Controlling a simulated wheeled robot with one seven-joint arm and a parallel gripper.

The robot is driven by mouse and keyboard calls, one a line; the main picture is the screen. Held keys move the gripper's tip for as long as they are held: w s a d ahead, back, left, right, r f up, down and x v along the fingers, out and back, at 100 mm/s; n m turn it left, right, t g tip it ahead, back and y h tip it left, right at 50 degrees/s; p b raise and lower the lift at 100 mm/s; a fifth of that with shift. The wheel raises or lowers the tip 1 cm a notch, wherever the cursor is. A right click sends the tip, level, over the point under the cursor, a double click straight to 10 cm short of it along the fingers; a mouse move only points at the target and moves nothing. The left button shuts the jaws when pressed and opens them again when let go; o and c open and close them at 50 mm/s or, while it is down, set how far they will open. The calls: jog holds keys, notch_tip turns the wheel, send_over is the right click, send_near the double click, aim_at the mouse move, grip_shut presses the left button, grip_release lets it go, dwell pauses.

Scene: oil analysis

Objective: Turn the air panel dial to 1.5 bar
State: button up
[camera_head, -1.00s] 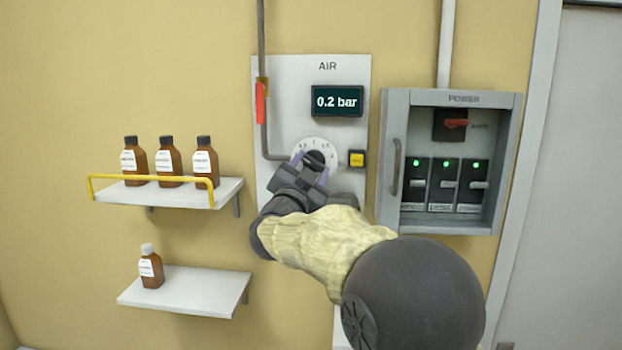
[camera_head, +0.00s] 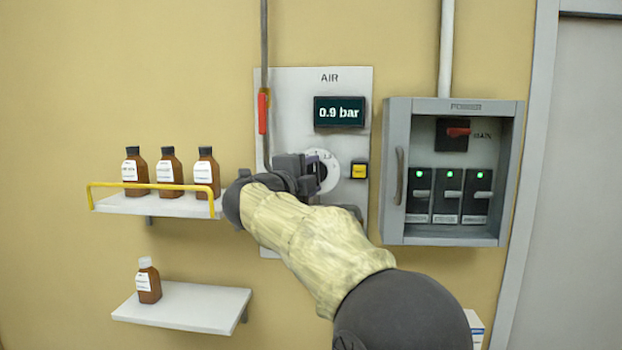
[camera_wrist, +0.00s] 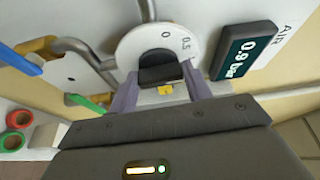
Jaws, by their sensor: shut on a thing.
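My gripper (camera_head: 318,170) is at the dial from the left. In the wrist view the two purple fingers of my gripper (camera_wrist: 162,92) are shut on the dark dial knob (camera_wrist: 160,72), with the marks 0 and 0.5 showing on the dial face (camera_wrist: 135,45). The display also shows in the wrist view (camera_wrist: 245,50).
A yellow button (camera_head: 359,171) is just right of the dial. A red-handled valve (camera_head: 263,112) on a pipe is at the panel's left. Shelves with brown bottles (camera_head: 134,170) are at the left.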

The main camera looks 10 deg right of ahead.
jog(key=shift+d+r+m+g+y, duration=0.1)
jog(key=shift+m+g+y, duration=0.45)
jog(key=shift+m, duration=1.1)
jog(key=shift+r+m+g+y, duration=0.1)
jog(key=shift+m+g+y, duration=0.45)
jog(key=shift+m, duration=1.1)
jog(key=shift+f, duration=0.1)
jog(key=o, duration=1)
jog(key=b+v, duration=0.2)
jog(key=v, duration=0.6)
jog(key=b+v, duration=0.3)
jog(key=v, duration=0.6)
jog(key=shift+s+d, duration=0.15)
jog(key=shift+s, duration=0.25)
